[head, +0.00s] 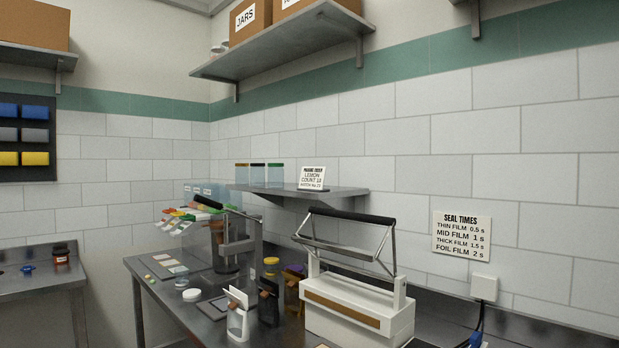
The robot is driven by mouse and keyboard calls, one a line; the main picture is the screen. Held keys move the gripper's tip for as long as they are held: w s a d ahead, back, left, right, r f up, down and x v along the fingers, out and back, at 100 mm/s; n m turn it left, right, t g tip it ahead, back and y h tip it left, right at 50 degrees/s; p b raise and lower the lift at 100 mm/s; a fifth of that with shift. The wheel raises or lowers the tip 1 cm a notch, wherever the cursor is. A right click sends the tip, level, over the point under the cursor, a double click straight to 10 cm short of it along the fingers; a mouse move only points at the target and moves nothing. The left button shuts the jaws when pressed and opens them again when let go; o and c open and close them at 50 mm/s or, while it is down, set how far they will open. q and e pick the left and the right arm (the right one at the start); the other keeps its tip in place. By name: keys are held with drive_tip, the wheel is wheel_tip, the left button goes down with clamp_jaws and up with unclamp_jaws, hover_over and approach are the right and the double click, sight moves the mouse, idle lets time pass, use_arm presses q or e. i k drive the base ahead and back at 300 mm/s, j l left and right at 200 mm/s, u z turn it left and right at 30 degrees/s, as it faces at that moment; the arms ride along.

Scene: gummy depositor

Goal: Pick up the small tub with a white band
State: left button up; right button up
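I cannot clearly make out a small tub with a white band. On the main bench, a yellow-lidded jar (271,266) and a purple-lidded dark jar (293,285) stand behind the pouches, partly hidden. A small dark tub with a reddish band (61,253) stands on the left counter, beside a blue item (28,268). Three clear jars (257,176) with coloured lids stand on the small wall shelf. Neither of my grippers is in view.
The white sealer (355,300) with a raised black handle stands at the bench's front right. A white pouch (238,315) and a black pouch (268,303) stand left of it. The left counter (25,285) is mostly clear.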

sight(181, 273)
drive_tip(key=i+j, duration=0.25)
drive_tip(key=j, duration=0.15)
drive_tip(key=i+j, duration=0.2)
drive_tip(key=j, duration=0.25)
drive_tip(key=i+j, duration=0.25)
drive_tip(key=j, duration=0.15)
drive_tip(key=i+j, duration=0.2)
drive_tip(key=j, duration=0.25)
drive_tip(key=i+j, duration=0.25)
drive_tip(key=j, duration=0.15)
drive_tip(key=i+j, duration=0.25)
drive_tip(key=j, duration=0.2)
drive_tip(key=i+j, duration=0.2)
drive_tip(key=j, duration=0.2)
drive_tip(key=i+j, duration=0.25)
drive_tip(key=j, duration=0.2)
